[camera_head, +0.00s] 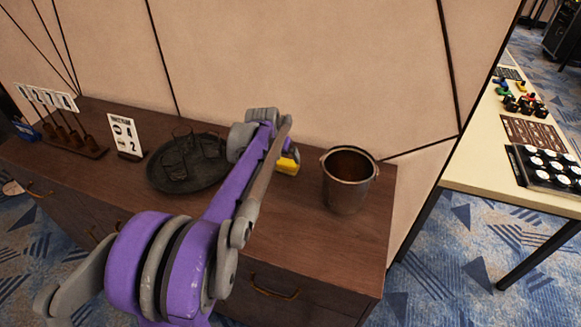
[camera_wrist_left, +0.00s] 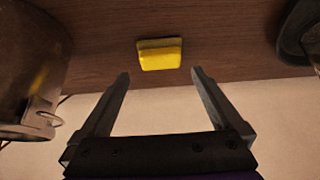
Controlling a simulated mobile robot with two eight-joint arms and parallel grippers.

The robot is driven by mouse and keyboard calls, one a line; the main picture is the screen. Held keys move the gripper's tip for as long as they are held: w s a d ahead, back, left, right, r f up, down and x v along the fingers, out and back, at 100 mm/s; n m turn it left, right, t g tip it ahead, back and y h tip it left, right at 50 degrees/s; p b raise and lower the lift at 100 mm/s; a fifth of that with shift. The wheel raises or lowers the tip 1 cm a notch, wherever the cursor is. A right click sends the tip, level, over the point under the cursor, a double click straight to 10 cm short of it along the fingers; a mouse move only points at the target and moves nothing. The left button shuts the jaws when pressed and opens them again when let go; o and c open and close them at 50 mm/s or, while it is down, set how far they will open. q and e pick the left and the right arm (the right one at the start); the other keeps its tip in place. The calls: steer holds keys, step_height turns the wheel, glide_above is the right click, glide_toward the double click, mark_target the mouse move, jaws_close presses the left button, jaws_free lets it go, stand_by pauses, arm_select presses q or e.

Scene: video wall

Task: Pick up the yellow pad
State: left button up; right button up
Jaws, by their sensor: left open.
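The yellow pad (camera_head: 287,163) lies on the dark wooden cabinet top, partly hidden behind my left arm in the head view. In the left wrist view the yellow pad (camera_wrist_left: 160,55) sits on the wood beyond the fingertips, roughly centred between them. My left gripper (camera_wrist_left: 160,75) is open and empty, its two fingers apart and not touching the pad. In the head view the fingers are hidden by my own purple and grey arm. My right gripper is in neither view.
A metal bucket (camera_head: 349,181) stands right of the pad; it also shows in the left wrist view (camera_wrist_left: 28,65). A dark round tray (camera_head: 187,184) with glasses lies to the left. Number cards (camera_head: 127,135) stand farther left. The beige wall (camera_head: 300,70) is close behind.

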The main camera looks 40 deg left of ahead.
mark_target(287, 162)
arm_select(q)
steer(key=x, duration=0.7)
steer(key=shift+w+a+f, duration=0.2)
steer(key=shift+w+f, duration=0.05)
steer(key=shift+w, duration=0.1)
steer(key=shift+c, duration=0.2)
steer(key=c, duration=1)
